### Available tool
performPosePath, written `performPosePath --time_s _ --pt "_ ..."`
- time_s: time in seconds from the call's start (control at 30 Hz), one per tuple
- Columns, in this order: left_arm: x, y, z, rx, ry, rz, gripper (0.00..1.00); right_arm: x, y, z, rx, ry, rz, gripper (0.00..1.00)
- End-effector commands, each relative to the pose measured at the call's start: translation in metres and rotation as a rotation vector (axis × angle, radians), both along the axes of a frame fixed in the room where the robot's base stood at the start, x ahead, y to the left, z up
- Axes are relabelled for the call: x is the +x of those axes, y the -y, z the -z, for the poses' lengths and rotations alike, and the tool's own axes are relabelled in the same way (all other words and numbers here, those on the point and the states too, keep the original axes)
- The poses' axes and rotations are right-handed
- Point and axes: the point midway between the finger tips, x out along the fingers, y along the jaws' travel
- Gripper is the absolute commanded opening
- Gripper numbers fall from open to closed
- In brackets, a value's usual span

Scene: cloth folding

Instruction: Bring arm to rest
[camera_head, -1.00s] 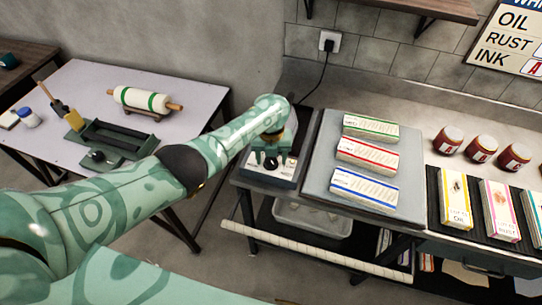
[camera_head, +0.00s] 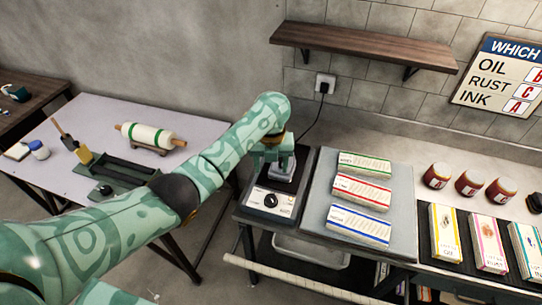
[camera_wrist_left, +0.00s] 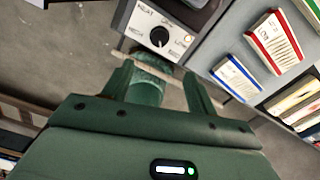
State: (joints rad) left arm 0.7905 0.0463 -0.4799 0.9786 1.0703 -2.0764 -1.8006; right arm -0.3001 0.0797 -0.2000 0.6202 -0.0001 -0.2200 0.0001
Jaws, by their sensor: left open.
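My left arm (camera_head: 215,165) is patterned green and reaches from the lower left toward the middle of the head view. Its gripper (camera_head: 272,165) points down over or in front of the heater unit (camera_head: 270,201), a box with a dial; the gap between them is hard to judge. The left wrist view shows the two dark green fingers (camera_wrist_left: 158,78) spread apart with nothing clearly held. The heater's dial panel (camera_wrist_left: 158,32) lies beyond them. My right gripper is out of view.
Three striped cloth packs (camera_head: 362,190) lie on a grey board (camera_head: 403,215) right of the heater. Red-lidded jars (camera_head: 470,184) and boxes (camera_head: 489,241) stand farther right. A rail (camera_head: 300,278) runs along the bench front. A side table (camera_head: 90,105) holds a rolling pin (camera_head: 150,136).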

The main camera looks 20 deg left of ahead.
Motion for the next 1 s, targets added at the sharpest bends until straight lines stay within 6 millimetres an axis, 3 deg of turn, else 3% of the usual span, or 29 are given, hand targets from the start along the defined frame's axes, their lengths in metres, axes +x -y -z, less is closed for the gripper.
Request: performPosePath --time_s 0.13,0.67,0.77,0.83,1.0 --pt "0.0 0.0 -0.009 0.0 0.0 -0.001 0.58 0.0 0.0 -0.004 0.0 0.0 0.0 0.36" --pt "-0.002 0.0 -0.006 0.0 0.002 -0.014 0.58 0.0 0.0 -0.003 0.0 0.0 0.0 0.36" --pt "-0.015 0.001 0.01 -0.005 0.029 -0.118 0.58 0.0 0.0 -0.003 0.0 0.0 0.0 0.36" --pt "-0.034 0.001 0.029 -0.016 0.073 -0.278 0.58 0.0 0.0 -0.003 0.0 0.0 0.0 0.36" --pt "-0.106 -0.024 0.061 -0.089 0.253 -0.902 0.58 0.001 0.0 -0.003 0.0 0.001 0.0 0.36"
